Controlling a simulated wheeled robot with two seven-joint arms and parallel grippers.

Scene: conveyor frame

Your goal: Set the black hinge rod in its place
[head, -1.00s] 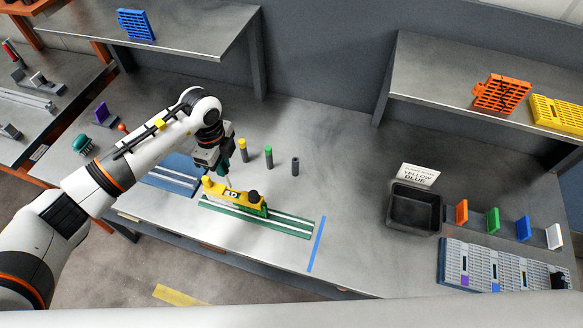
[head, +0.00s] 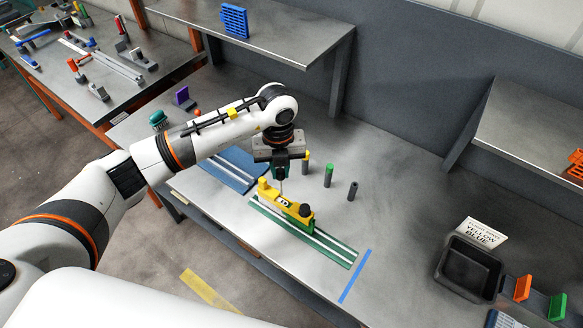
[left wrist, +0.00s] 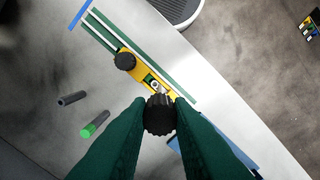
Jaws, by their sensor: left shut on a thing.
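The black hinge rod (left wrist: 160,115) shows its dark knurled head between the fingertips of my left gripper (left wrist: 160,103), which is shut on it. In the head view my left gripper (head: 281,172) is above a yellow block (head: 291,206), with a thin pale shank (head: 281,187) pointing down to it. I cannot tell whether the shank's tip is inside the block. The block has another black knob (head: 307,212) at its right end and sits on a green rail base (head: 330,247). My right gripper is not in view.
Behind the block stand a yellow-topped rod (head: 306,159), a green-topped rod (head: 329,175) and a dark rod (head: 353,191). A blue rail base (head: 236,174) lies to the left. Blue tape (head: 355,275) and a black bin (head: 468,268) are to the right. The table between is clear.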

